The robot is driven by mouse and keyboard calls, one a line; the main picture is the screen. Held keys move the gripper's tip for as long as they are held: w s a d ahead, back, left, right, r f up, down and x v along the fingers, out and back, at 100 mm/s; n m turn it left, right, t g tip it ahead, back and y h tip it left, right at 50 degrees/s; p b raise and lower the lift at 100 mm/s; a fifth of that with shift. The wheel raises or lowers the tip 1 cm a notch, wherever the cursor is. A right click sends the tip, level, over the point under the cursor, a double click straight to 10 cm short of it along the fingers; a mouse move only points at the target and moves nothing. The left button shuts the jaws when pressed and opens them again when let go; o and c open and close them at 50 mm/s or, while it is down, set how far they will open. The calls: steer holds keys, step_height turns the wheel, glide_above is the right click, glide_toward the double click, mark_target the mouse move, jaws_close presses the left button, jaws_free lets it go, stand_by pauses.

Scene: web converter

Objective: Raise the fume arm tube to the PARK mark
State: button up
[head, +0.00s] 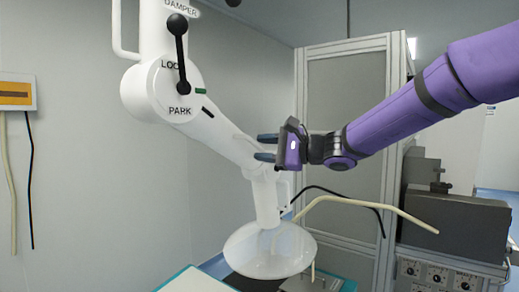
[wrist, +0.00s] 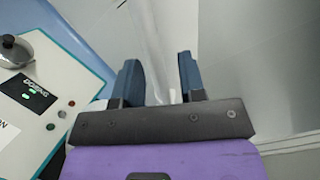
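The white fume arm tube (head: 222,135) slopes down to the right from a round joint (head: 160,90) lettered "LOCK" and "PARK". A black ball-ended lever (head: 181,55) stands upright on the joint's face. A green mark (head: 201,91) and a black mark (head: 208,112) sit apart at the joint's right edge. A clear hood (head: 270,250) hangs at the tube's lower end. My gripper (head: 262,147) is open beside the lower tube, fingers pointing left. In the wrist view, its dark blue fingers (wrist: 160,82) are apart, with a pale tube-like shape beyond; I cannot tell whether they touch it.
A framed cabinet (head: 345,120) stands behind my gripper. A dark machine (head: 455,225) is at right. A bent cream rod (head: 370,204) and a black cable (head: 345,198) cross below my arm. A panel with a metal knob (wrist: 15,50) lies at left in the wrist view.

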steer(key=shift+w+a, duration=0.25)
steer(key=shift+a, duration=0.45)
jaws_close()
step_height(320, 180, up, 12)
steer(key=w+d+n+h, duration=0.1)
steer(key=w+n, duration=0.1)
steer(key=n, duration=0.2)
steer(key=shift+d+n+h, duration=0.3)
steer(key=shift+d+n, duration=0.1)
steer(key=shift+w, duration=0.1)
jaws_free()
steer(key=shift+f, duration=0.1)
steer(key=v, duration=1)
steer(key=shift+d, duration=0.4)
